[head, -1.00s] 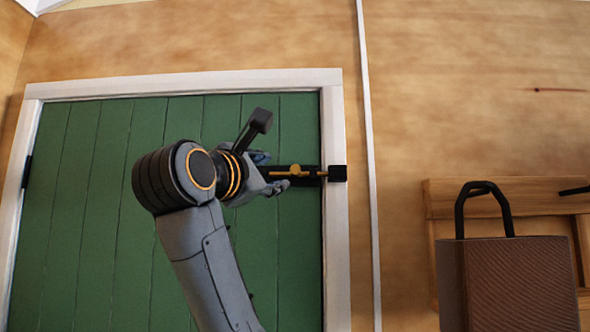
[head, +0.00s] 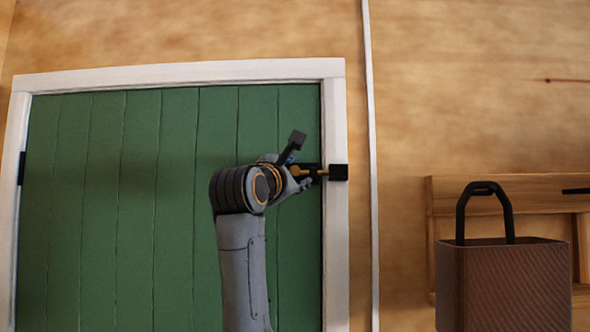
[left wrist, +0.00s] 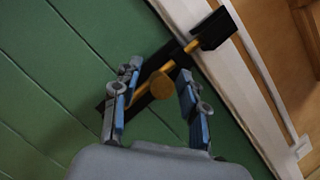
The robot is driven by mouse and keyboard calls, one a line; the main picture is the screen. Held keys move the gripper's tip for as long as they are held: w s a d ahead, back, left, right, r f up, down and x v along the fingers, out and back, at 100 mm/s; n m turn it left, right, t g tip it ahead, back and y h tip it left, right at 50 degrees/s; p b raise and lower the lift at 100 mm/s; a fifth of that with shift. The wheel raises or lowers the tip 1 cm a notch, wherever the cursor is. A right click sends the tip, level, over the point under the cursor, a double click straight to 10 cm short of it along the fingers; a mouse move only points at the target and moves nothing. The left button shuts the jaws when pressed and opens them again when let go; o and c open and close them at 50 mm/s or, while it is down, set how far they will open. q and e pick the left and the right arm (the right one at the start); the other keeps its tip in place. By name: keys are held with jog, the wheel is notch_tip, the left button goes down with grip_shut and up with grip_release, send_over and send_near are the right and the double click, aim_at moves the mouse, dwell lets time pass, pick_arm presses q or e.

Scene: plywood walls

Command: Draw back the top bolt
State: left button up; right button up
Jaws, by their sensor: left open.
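The top bolt (head: 322,172) is a brass rod with a round brass knob (left wrist: 162,86) on a black plate, near the right edge of the green door (head: 140,200). The rod reaches the black keeper (head: 339,172) on the white frame; the keeper also shows in the left wrist view (left wrist: 214,29). My left gripper (head: 298,178) is at the bolt and hides part of it in the head view. In the left wrist view its blue-padded fingers (left wrist: 158,84) are open, one on each side of the knob, with gaps visible. My right gripper is not in view.
A white door frame (head: 336,260) borders the door, with a thin white strip (head: 370,150) on the plywood wall beside it. A brown box-like bag with a black handle (head: 502,285) stands at the right, before a wooden rack (head: 540,194).

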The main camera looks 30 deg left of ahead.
pick_arm(q)
jog(key=shift+c, duration=0.3)
grip_shut()
jog(key=s+a, duration=0.1)
jog(key=s+a+b, duration=0.1)
jog(key=a, duration=0.2)
jog(key=shift+s+a+b, duration=0.25)
jog(key=shift+s+b, duration=0.1)
jog(key=shift+s, duration=0.05)
jog(key=shift+c, duration=1.2)
grip_release()
jog(key=o, duration=0.3)
jog(key=shift+s+a, duration=0.1)
jog(key=shift+a, duration=0.1)
